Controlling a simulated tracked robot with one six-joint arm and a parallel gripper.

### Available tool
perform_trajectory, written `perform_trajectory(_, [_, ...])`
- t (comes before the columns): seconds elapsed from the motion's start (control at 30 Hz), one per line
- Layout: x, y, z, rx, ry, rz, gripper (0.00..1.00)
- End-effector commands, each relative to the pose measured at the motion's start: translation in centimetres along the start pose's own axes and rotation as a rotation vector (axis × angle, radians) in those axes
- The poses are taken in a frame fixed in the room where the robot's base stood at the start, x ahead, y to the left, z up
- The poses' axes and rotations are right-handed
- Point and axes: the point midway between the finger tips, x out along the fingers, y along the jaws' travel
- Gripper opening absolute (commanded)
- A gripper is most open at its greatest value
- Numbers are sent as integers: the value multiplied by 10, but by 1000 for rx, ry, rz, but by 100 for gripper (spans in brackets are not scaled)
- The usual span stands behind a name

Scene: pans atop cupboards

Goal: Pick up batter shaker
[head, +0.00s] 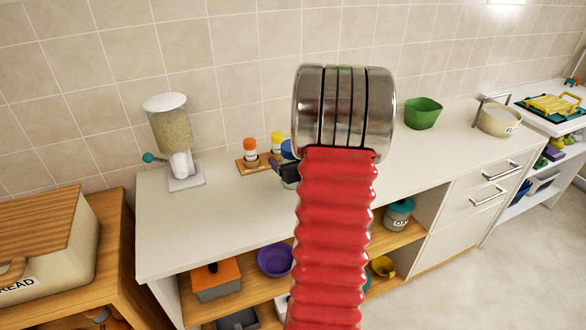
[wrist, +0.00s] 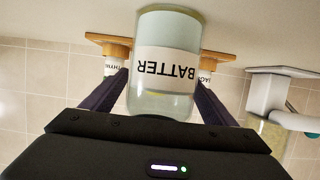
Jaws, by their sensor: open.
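The batter shaker (wrist: 166,62) is a clear glass jar with a white BATTER label, upside down in the wrist view. My gripper (wrist: 162,92) is open, with one dark finger on each side of the shaker. I cannot tell whether either finger touches the glass. The shaker stands on the white counter (head: 225,220).
A dispenser (head: 172,135) stands left. A green bowl (head: 424,113) and a flour pot (head: 498,121) stand right. The counter's front left is clear.

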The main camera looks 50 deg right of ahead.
Motion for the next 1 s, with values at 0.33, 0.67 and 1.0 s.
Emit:
perform_trajectory(0.33, [7,0,0,1,0,1,80])
perform_trajectory(0.67, [7,0,0,1,0,1,79])
perform_trajectory(1.0, [7,0,0,0,0,1,55])
